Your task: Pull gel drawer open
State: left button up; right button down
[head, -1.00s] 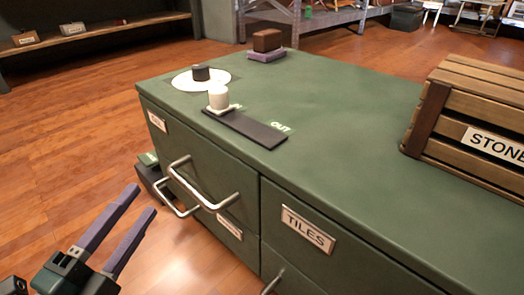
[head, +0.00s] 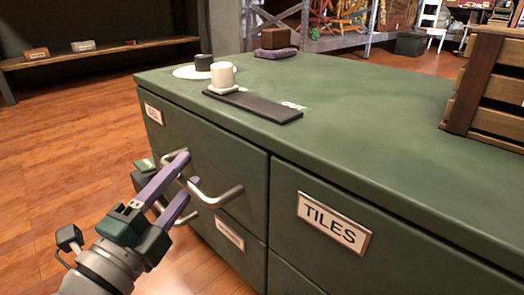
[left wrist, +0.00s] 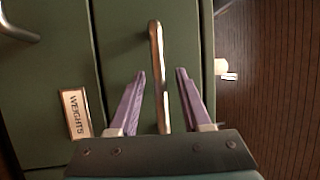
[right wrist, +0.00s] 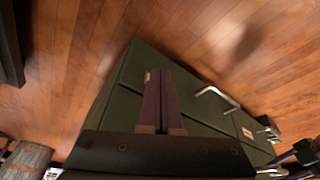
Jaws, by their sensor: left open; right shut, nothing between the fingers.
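The gel drawer (head: 205,138) is the upper left drawer of a green cabinet, with a small label (head: 153,114) at its left end. Its front looks flush, so it is closed. Its silver bar handle (head: 228,197) also shows in the left wrist view (left wrist: 155,45). My left gripper (head: 187,170) is open at this handle. In the left wrist view the bar runs between its two purple fingers (left wrist: 161,74), with a gap on each side. My right gripper (right wrist: 157,72) is shut and empty, seen only in the right wrist view.
Below is a drawer labelled WEIGHTS (left wrist: 73,113); to the right is one labelled TILES (head: 333,223). Wooden floor is free at the left.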

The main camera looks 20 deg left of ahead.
pick_arm(q)
jog(key=shift+c, duration=0.2)
jog(key=shift+w, duration=0.1)
grip_shut()
dwell(1.2)
